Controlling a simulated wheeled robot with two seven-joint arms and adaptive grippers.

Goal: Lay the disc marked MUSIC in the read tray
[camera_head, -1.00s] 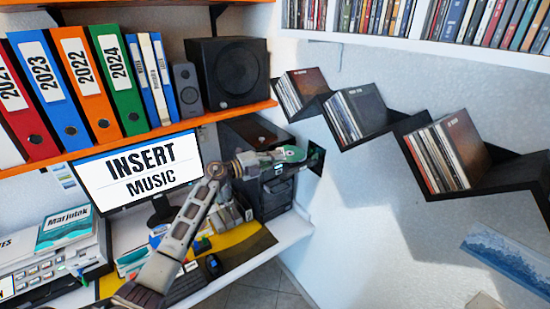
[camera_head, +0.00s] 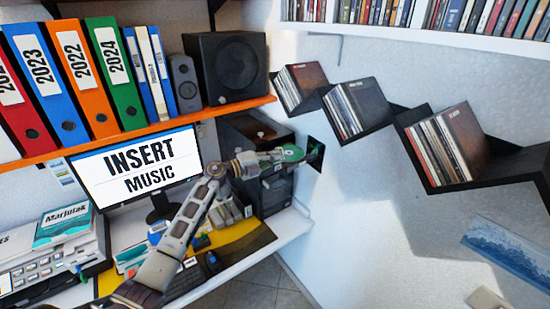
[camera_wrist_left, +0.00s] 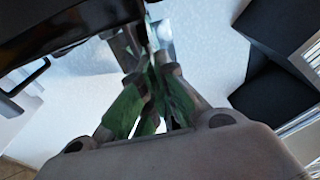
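My left gripper (camera_head: 288,155) reaches across in front of the dark computer tower (camera_head: 277,190). Any marking on the disc is too small to read. In the left wrist view the fingers (camera_wrist_left: 152,90) come together with green showing between and on them; the disc is hard to make out there. I cannot make out a read tray; the arm hides part of the tower. My right gripper is not in view.
A monitor (camera_head: 137,168) reads INSERT MUSIC. An orange shelf (camera_head: 160,132) with binders and a speaker (camera_head: 233,68) hangs above the desk. Black zigzag shelves (camera_head: 510,167) with disc cases line the right wall.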

